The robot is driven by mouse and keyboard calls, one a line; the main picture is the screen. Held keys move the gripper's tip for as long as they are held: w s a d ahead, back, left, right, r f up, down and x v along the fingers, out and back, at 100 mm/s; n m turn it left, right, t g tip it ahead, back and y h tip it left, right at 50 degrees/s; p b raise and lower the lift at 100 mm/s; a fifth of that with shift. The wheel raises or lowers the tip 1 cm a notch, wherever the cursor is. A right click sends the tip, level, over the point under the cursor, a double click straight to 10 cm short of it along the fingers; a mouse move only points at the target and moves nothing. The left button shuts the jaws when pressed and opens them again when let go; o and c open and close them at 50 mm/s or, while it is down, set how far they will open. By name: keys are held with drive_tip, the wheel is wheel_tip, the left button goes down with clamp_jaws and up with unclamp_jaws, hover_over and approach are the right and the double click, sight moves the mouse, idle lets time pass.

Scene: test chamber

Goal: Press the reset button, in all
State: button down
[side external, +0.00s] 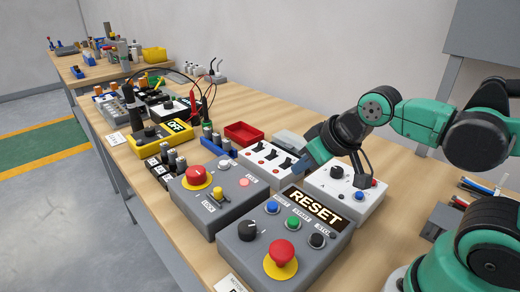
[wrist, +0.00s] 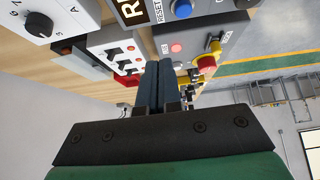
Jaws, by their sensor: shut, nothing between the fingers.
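A grey control box (side external: 232,254) with a black "RESET" sign stands at the front of the bench. On its top are a blue button (side external: 272,208), a green button (side external: 293,222), a dark button (side external: 318,240), a black knob (side external: 247,230) and a red mushroom button (side external: 281,252) on a yellow base. The wrist view shows the blue button (wrist: 182,9) at the top edge, beside a small "RESET" label. My gripper (side external: 306,168) is shut and empty, above and behind this box, apart from the buttons. Its fingertips (wrist: 158,66) point away from the wrist camera.
A second grey box (side external: 207,222) with a red mushroom button stands to the left. A white toggle-switch box (side external: 263,172) and a white knob box (side external: 340,205) are close to my gripper. A yellow meter (side external: 160,137) and a red tray (side external: 243,133) are farther back.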

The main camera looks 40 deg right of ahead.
sight(276, 208)
idle(0.5)
drive_tip(key=w+a+r+m, duration=0.1)
drive_tip(key=m, duration=0.1)
drive_tip(key=a+r+m+t, duration=0.1)
drive_tip(key=m, duration=0.2)
drive_tip(key=w+a+r+m+t+y, duration=0.1)
drive_tip(key=m, duration=0.1)
drive_tip(key=shift+w+a+m, duration=0.3)
drive_tip(key=shift+m, duration=0.1)
drive_tip(key=shift+f, duration=4.35)
drive_tip(key=shift+f, duration=0.1)
drive_tip(key=shift+f, duration=0.35)
drive_tip(key=shift+r, duration=0.45)
